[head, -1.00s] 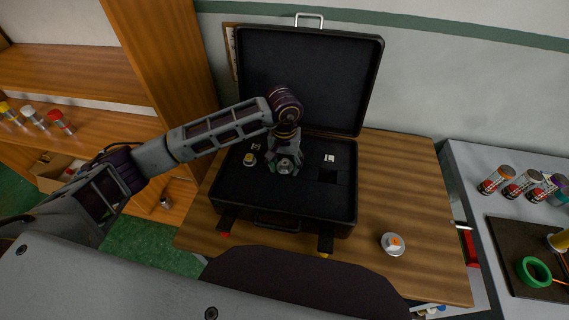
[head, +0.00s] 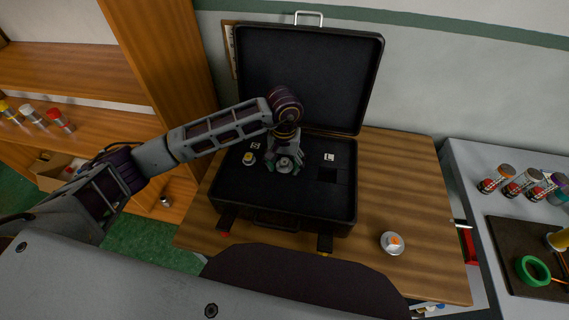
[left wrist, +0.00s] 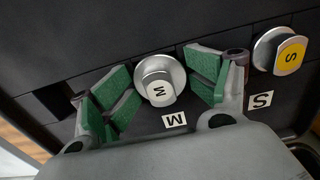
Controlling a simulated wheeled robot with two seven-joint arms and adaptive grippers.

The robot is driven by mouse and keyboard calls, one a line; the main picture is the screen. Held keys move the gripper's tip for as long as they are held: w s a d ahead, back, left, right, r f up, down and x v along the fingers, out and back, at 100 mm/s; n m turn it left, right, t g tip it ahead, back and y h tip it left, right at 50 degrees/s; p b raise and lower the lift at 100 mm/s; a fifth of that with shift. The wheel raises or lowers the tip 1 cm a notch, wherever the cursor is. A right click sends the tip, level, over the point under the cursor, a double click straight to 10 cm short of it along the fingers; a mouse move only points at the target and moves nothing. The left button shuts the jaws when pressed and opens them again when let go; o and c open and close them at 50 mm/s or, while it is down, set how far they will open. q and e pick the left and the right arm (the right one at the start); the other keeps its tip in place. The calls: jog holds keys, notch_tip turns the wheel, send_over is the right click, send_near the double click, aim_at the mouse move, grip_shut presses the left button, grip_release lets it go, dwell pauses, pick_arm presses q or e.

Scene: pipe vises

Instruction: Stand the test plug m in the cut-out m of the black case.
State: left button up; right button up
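The test plug m (left wrist: 160,82), a silver disc with a white knob marked M, stands in the black case (head: 285,207), beside the M label (left wrist: 174,120). It also shows in the head view (head: 284,164). It looks upright in its cut-out, but the cut-out m is hidden under its disc. My left gripper (left wrist: 161,88) is open around the plug, with green finger pads on both sides. The pads look slightly apart from the disc. My right gripper is in neither view.
A yellow-topped plug S (head: 249,159) stands in the case at left. The square cut-out (head: 327,175) by the L label is empty. A silver plug with an orange top (head: 393,243) is on the wooden table (head: 405,190). The case lid (head: 310,80) stands open behind.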

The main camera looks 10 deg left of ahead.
aim_at(284, 162)
pick_arm(q)
jog(key=shift+r+p, duration=0.6)
jog(key=shift+p, duration=0.1)
notch_tip(284, 162, up, 2)
jog(key=shift+r+b, duration=0.1)
jog(key=shift+b, duration=0.3)
notch_tip(284, 162, up, 10)
jog(key=b, duration=0.1)
jog(key=shift+f+b, duration=0.2)
jog(key=shift+b, duration=0.2)
